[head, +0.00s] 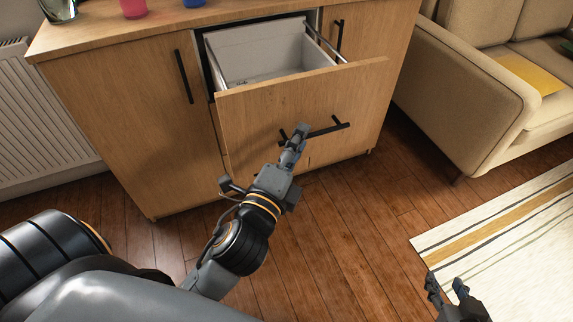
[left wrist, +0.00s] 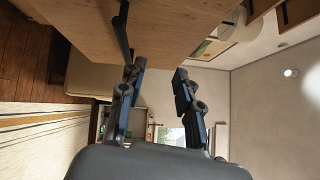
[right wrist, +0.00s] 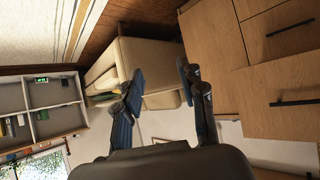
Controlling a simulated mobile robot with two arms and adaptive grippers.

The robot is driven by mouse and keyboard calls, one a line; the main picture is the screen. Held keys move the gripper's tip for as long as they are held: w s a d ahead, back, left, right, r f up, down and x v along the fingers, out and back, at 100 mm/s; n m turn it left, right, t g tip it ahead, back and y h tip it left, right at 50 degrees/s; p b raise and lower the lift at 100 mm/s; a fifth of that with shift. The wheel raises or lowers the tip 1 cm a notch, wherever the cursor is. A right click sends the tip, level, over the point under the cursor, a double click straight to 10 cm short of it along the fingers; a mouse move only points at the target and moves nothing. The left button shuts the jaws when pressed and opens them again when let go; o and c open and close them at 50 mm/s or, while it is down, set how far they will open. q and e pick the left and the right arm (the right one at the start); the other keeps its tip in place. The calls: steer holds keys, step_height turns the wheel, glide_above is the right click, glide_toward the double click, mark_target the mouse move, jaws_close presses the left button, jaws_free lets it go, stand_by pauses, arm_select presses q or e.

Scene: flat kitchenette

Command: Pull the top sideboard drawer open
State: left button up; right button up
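The sideboard's top drawer (head: 300,97) is pulled well out in the head view, with its pale grey inside (head: 258,52) showing. Its black bar handle (head: 327,130) is on the drawer front, and it also shows in the left wrist view (left wrist: 122,30). My left gripper (head: 301,132) is at the left part of the handle. In the left wrist view its fingers (left wrist: 157,76) are apart, with the handle lining up with the left finger rather than midway between them. Contact is unclear. My right gripper (head: 447,284) is open and empty, low at the right, away from the drawer; its fingers (right wrist: 160,74) are apart.
The sideboard top (head: 110,36) carries a glass vase (head: 58,10), a pink cup (head: 133,8) and a blue item (head: 194,2). A beige sofa (head: 470,90) stands to the right, a radiator (head: 38,120) to the left. Wooden floor (head: 350,225) in front is clear, with a striped rug (head: 500,235) at right.

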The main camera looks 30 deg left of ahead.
arm_select(q)
steer(key=s, duration=0.2)
steer(key=s+f, duration=0.1)
steer(key=s, duration=0.1)
steer(key=shift+s+d+f+p, duration=0.1)
steer(key=shift+s+d+p, duration=0.1)
steer(key=shift+s+p, duration=0.15)
arm_select(e)
steer(key=shift+s+d+f+g, duration=0.2)
steer(key=shift+s+f+g, duration=0.2)
steer(key=shift+s+f, duration=0.15)
steer(key=shift+s+d+f+g, duration=0.2)
steer(key=shift+s+f+g, duration=0.2)
steer(key=shift+s, duration=0.15)
steer(key=shift+s+d+f+g+h, duration=0.2)
steer(key=shift+s+f+g+h, duration=0.25)
steer(key=shift+s, duration=0.2)
